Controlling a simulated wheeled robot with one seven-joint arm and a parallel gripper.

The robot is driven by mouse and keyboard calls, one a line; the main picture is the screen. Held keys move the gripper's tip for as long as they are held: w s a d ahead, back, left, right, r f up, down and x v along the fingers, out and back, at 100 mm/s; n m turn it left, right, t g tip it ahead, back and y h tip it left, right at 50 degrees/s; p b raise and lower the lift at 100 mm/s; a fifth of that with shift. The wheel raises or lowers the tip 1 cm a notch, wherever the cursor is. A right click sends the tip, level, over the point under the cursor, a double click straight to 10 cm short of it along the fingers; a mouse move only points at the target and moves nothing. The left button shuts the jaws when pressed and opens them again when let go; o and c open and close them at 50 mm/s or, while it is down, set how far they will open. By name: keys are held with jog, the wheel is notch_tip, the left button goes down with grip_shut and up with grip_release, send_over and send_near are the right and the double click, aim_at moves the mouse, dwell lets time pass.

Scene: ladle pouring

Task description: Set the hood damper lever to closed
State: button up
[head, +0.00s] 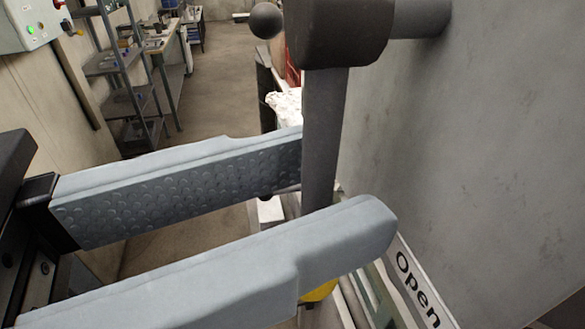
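The damper lever (325,130) is a flat dark grey bar hanging down from a thick rounded hub (342,32) on the grey wall at the right. Its lower end is hidden behind my near finger. My gripper (322,185) reaches in from the left with two grey fingers spread apart. The bar passes between them near their tips, in front of the far finger's textured pad. I cannot tell whether either finger touches it. A label reading "Open" (418,290) is at the lower right, below the lever. No closed label is in view.
A dark ball knob (267,20) stands left of the hub. The grey wall panel (470,150) fills the right side. A control box (32,22) and a metal shelf (120,75) stand at the left, with bare floor (222,70) beyond.

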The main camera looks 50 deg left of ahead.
grip_shut()
dwell(1.2)
